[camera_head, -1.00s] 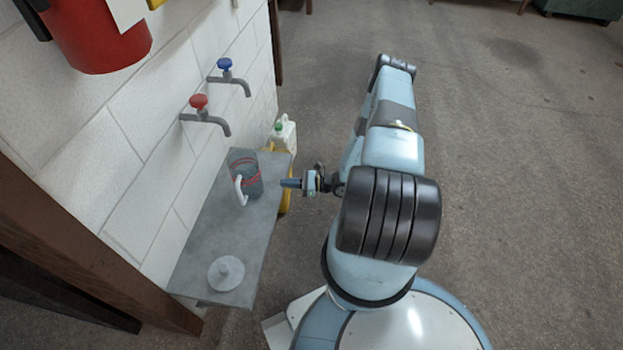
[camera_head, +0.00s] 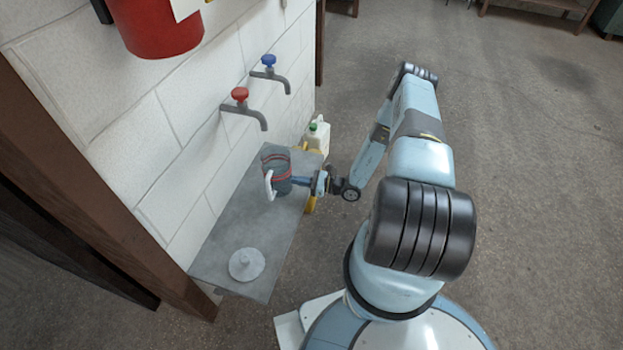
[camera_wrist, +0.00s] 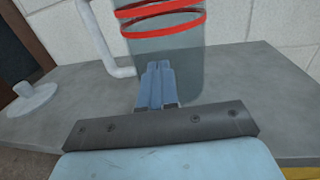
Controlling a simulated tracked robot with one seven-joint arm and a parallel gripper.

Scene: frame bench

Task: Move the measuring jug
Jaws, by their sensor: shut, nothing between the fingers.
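The measuring jug (camera_head: 276,170) is a clear grey-blue vessel with red bands and a white handle on its left side. It stands upright on the grey bench (camera_head: 240,222) near the wall. In the wrist view the jug (camera_wrist: 185,55) fills the upper middle, with its top cut off by the frame edge. My gripper (camera_head: 299,181) is at the jug's right side in the head view, low on its body. In the wrist view my gripper (camera_wrist: 158,68) has its fingers together in front of the jug's wall, with nothing between them. I cannot tell whether they touch it.
A pale lid-like disc with a knob (camera_head: 246,264) lies on the bench's near end. A red-handled tap (camera_head: 241,96) and a blue-handled tap (camera_head: 269,62) stick out from the wall above. A white canister (camera_head: 317,136) stands beyond the bench. Open floor lies to the right.

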